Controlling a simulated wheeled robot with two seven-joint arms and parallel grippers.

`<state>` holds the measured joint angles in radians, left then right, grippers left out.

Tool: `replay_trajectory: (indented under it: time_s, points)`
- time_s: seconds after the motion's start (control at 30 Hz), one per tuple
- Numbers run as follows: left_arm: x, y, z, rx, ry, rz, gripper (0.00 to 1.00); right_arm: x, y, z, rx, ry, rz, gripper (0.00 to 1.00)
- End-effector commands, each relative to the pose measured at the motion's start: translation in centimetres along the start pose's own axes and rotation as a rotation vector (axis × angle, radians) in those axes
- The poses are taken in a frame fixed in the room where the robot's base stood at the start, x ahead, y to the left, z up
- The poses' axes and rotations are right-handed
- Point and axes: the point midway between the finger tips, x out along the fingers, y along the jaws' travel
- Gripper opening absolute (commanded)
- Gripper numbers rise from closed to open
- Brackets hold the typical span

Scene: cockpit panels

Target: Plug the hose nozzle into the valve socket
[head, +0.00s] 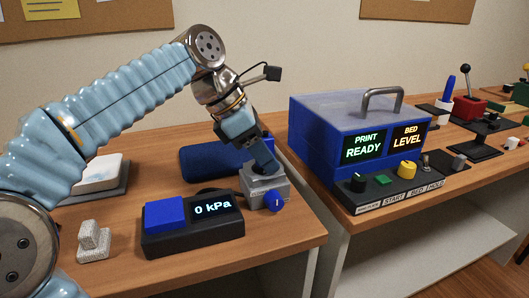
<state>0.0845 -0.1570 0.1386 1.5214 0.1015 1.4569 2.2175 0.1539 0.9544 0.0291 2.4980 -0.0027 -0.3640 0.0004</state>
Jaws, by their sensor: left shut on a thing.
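The grey valve block (254,188) stands on the wooden desk, with a blue round knob (275,201) on its front. My left gripper (264,163) points down at the top of this block, its fingertips close to or touching it. It is shut on what seems to be the hose nozzle, which the fingers hide almost wholly. I cannot tell whether the nozzle is inside the socket. A dark hose shows behind the gauge box (190,244), whose display reads 0 kPa. My right gripper is not in view.
A blue cylinder (205,160) lies behind the gauge box. A grey speckled block (93,241) stands at the front left, near a white pad (98,172). Right of a gap, a second desk holds a blue printer-like panel (345,130) with knobs and several levers.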

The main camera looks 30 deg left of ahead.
Motion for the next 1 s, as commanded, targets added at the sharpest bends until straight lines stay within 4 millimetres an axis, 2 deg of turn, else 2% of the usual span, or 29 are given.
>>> replay_trajectory:
  time_s: [1.0]
  points:
    - [-0.15,0.09,-0.31,-0.002,0.002,0.000,0.00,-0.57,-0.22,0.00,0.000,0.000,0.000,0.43]
